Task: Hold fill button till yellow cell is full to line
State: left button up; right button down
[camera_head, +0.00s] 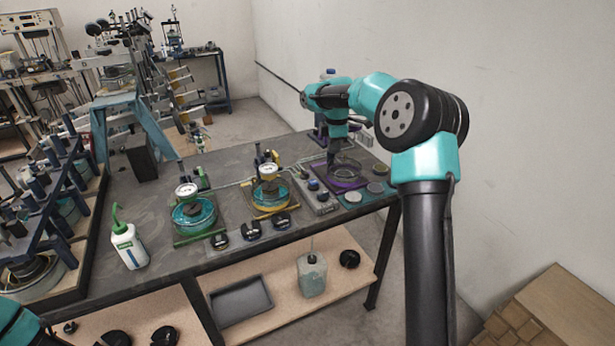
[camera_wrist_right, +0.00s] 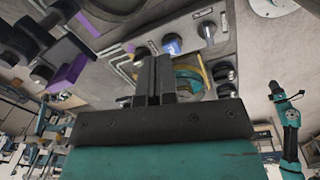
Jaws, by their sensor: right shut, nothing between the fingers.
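The yellow cell (camera_head: 271,204) is a round clear vessel with yellow trim and a white-faced dial, standing mid-bench in the head view. It also shows behind my fingers in the wrist view (camera_wrist_right: 197,68). Its liquid level against a line cannot be read. Which one is the fill button cannot be told. My right gripper (camera_head: 331,158) is shut and empty, pointing down near the purple cell, behind the box. My left gripper is out of view.
A purple-trimmed cell (camera_head: 346,182) stands right of the box, and a green-trimmed cell (camera_head: 194,226) to the left. Black round knobs (camera_head: 250,231) line the front. A white bottle (camera_head: 129,248) stands at the left. The bench (camera_head: 150,205) has bare room between bottle and cells.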

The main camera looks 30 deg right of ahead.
aim_at(313, 182)
jog(key=w+a+r+n, duration=0.1)
jog(key=a+r+n, duration=0.2)
jog(key=a, duration=0.3)
jog(key=shift+w+a+r+g, duration=0.15)
jog(key=shift+w+g, duration=0.25)
notch_tip(313, 182, down, 14)
dwell(0.3)
